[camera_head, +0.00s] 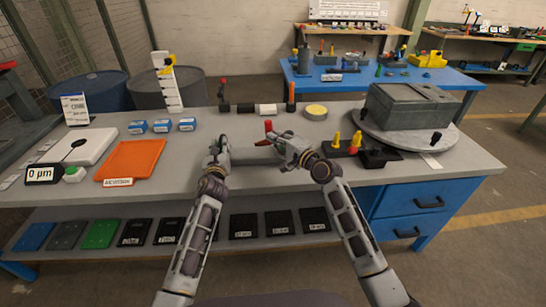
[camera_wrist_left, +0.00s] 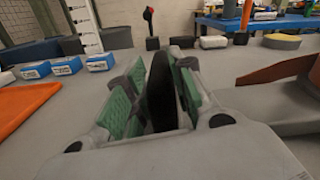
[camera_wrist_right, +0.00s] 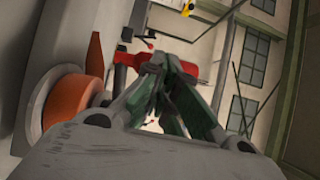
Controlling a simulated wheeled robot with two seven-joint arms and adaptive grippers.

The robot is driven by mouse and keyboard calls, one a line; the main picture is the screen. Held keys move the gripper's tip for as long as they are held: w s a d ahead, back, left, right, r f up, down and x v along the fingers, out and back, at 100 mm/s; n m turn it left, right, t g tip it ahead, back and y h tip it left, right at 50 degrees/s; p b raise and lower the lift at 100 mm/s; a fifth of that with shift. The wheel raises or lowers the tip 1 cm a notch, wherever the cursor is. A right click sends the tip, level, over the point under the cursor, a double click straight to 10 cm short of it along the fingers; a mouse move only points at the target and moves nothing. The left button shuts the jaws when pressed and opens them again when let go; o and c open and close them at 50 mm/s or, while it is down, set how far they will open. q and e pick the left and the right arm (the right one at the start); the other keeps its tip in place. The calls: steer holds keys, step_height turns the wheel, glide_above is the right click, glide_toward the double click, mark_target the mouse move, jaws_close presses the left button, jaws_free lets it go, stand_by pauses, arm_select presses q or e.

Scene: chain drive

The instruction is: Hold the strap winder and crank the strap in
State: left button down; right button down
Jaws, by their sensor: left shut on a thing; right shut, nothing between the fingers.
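My left gripper (camera_head: 217,150) is over the grey bench. In the left wrist view its green-padded fingers are shut on an upright dark, flat piece (camera_wrist_left: 161,90). A grey body (camera_head: 250,156) with a brown-orange part lies between my grippers; I take it for the strap winder, but its outline is partly hidden. The brown part (camera_wrist_left: 285,70) is at the right in the left wrist view. My right gripper (camera_head: 292,150) is shut and empty beside a red-tipped piece (camera_head: 268,126). The right wrist view shows an orange roll (camera_wrist_right: 66,101) at left and a red bar (camera_wrist_right: 140,60) beyond the fingers.
An orange mat (camera_head: 135,160) and several blue boxes (camera_head: 162,126) are at left. A round turntable (camera_head: 390,134) with a grey case (camera_head: 412,105) is at right, near yellow cones (camera_head: 357,138). A yellow disc (camera_head: 316,111) lies at the back. Bare bench lies along the front edge.

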steer(key=s+a, duration=0.2)
steer(key=s, duration=0.9)
stand_by(0.3)
steer(key=shift+f, duration=0.1)
stand_by(0.6)
steer(key=shift+w, duration=0.1)
steer(key=w+d+r+n+g+y, duration=0.1)
steer(key=d+n+g+y, duration=0.1)
steer(key=d+n, duration=1.1)
steer(key=n, duration=0.7)
steer(key=shift+w+r+y, duration=0.15)
steer(key=shift+r+y, duration=0.15)
stand_by(1.0)
